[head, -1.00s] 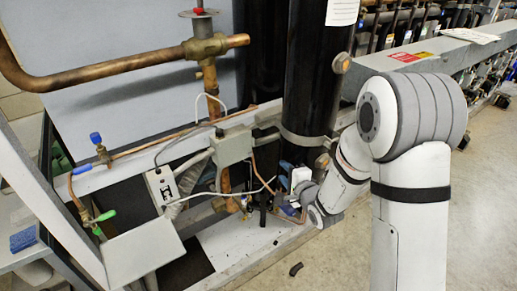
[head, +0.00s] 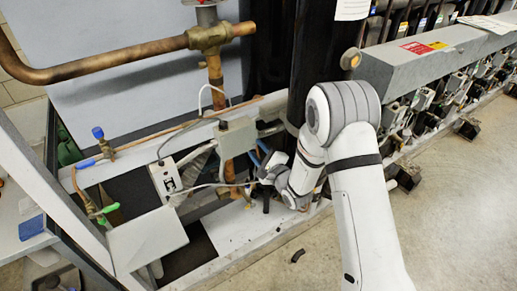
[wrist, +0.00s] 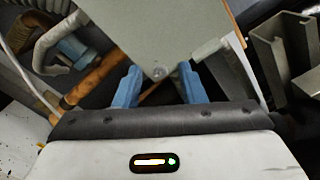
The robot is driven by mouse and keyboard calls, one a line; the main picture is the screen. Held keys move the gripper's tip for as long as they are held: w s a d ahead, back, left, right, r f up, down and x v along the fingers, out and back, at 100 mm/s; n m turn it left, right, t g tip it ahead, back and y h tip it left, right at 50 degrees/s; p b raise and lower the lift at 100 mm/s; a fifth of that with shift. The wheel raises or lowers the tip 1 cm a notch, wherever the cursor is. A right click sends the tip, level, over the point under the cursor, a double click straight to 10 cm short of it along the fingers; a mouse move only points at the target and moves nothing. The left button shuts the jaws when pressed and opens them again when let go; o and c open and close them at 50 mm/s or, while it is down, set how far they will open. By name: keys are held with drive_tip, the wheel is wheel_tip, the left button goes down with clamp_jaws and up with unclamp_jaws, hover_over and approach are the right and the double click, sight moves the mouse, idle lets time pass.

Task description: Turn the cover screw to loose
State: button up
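A grey-green box cover (wrist: 165,30) fills the top middle of the wrist view. A small round cover screw (wrist: 158,72) sits near its lower corner. My gripper (wrist: 160,70) is open, with one blue finger on each side of the screw and a gap to it on both sides. In the head view a grey junction box (head: 237,137), which looks like the same box, is fixed beside the copper pipe. My gripper (head: 266,172) is at its lower right there, small and partly hidden by my arm. The screw is too small to make out in the head view.
A copper pipe (wrist: 95,80) and grey hoses lie left of my gripper in the wrist view. A metal channel (wrist: 285,55) is at the right. In the head view a white switch box (head: 165,180) and a black cylinder (head: 318,60) stand nearby. Open floor (head: 460,220) lies right.

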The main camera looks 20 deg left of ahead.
drive_tip(key=shift+w+a, duration=0.1)
drive_tip(key=shift+c, duration=0.5)
clamp_jaws()
drive_tip(key=shift+f+n+b, duration=0.2)
drive_tip(key=shift+n+b, duration=0.1)
drive_tip(key=shift+b, duration=0.35)
drive_tip(key=n+b, duration=1.5)
drive_tip(key=b, duration=0.5)
drive_tip(key=shift+r, duration=0.1)
